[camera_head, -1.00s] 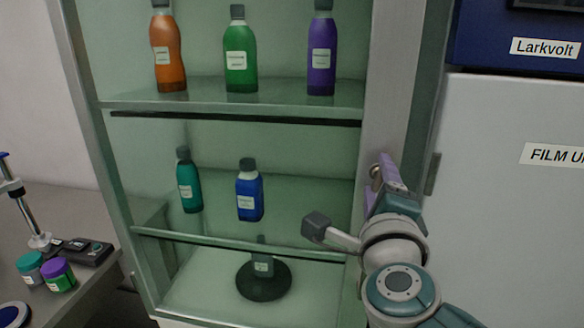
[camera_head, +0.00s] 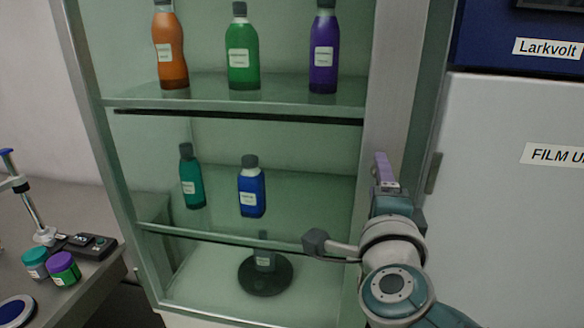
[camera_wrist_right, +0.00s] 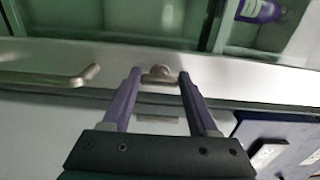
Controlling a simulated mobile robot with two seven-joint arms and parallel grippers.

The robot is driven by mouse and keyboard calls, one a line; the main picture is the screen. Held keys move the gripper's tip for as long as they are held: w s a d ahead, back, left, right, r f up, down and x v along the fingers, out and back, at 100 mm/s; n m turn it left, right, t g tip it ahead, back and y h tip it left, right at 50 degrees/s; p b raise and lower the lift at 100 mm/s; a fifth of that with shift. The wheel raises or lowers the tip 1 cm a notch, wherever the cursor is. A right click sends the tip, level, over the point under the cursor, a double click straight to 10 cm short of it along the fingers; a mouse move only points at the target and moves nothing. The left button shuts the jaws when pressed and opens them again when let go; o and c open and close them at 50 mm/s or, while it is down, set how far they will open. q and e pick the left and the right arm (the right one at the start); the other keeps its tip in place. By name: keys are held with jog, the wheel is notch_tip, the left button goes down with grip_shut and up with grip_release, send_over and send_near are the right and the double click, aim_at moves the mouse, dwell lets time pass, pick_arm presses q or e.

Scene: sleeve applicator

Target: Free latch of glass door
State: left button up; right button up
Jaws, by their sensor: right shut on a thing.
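The glass door (camera_head: 240,140) of the cabinet stands in front of me and appears closed, with its metal frame (camera_head: 383,90) on the right side. My right gripper (camera_head: 382,160) is at this frame, its purple fingers against it. The knob is hidden behind the gripper in the head view. My left gripper is not in view.
A bent metal handle (camera_wrist_right: 60,78) sticks out from the frame left of the gripper in the right wrist view. Several bottles stand on the shelves behind the glass. A white cabinet (camera_head: 510,230) is close on the right. A counter (camera_head: 60,220) with jars is at left.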

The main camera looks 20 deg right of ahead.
jog(key=o, duration=1.4)
jog(key=shift+s+a, duration=0.2)
jog(key=shift+s, duration=0.15)
jog(key=p+v, duration=0.2)
jog(key=v, duration=0.7)
jog(key=shift+s+p, duration=0.1)
jog(key=shift+p, duration=0.2)
